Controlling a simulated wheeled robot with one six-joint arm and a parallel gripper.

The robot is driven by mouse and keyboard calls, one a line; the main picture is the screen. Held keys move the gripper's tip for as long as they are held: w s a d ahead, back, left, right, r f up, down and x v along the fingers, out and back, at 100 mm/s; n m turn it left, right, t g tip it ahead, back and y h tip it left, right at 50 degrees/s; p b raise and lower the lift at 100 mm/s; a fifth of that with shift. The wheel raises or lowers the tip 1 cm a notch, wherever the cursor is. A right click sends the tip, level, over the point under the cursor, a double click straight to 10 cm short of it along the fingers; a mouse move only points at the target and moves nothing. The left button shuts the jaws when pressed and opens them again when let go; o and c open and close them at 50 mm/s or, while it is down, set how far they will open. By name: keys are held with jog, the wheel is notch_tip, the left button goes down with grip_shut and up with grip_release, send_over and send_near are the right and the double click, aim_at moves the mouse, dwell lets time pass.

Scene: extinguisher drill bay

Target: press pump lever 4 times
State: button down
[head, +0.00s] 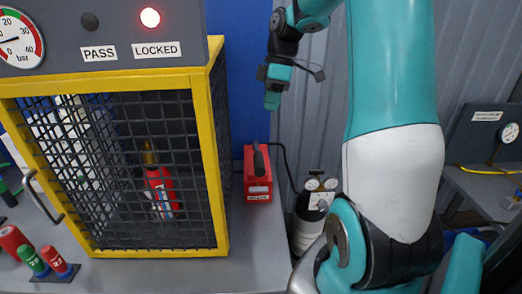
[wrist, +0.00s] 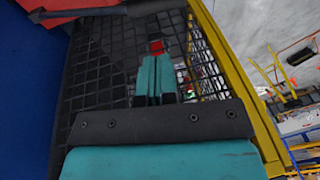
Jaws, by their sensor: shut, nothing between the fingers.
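The pump is a small red box (head: 258,185) standing on the grey bench just right of the yellow cage. Its black lever (head: 258,158) lies along its top. My gripper (head: 272,101) is shut and empty, pointing down above and behind the pump, clear of the lever. In the wrist view my gripper (wrist: 155,62) shows its two teal fingers together, with the cage mesh behind them. A red body (wrist: 65,8) and a dark bar at the top edge there may be the pump and its lever; I cannot tell.
A yellow-framed mesh cage (head: 212,150) holds a red extinguisher (head: 159,190). Above it, the LOCKED lamp (head: 150,18) glows red and the PASS lamp (head: 90,21) is dark. A pressure gauge (head: 16,38) is at top left. A gas cylinder (head: 306,225) stands right of the bench.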

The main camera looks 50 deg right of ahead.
aim_at(259, 159)
jog(key=p+x, duration=0.4)
jog(key=x, duration=1)
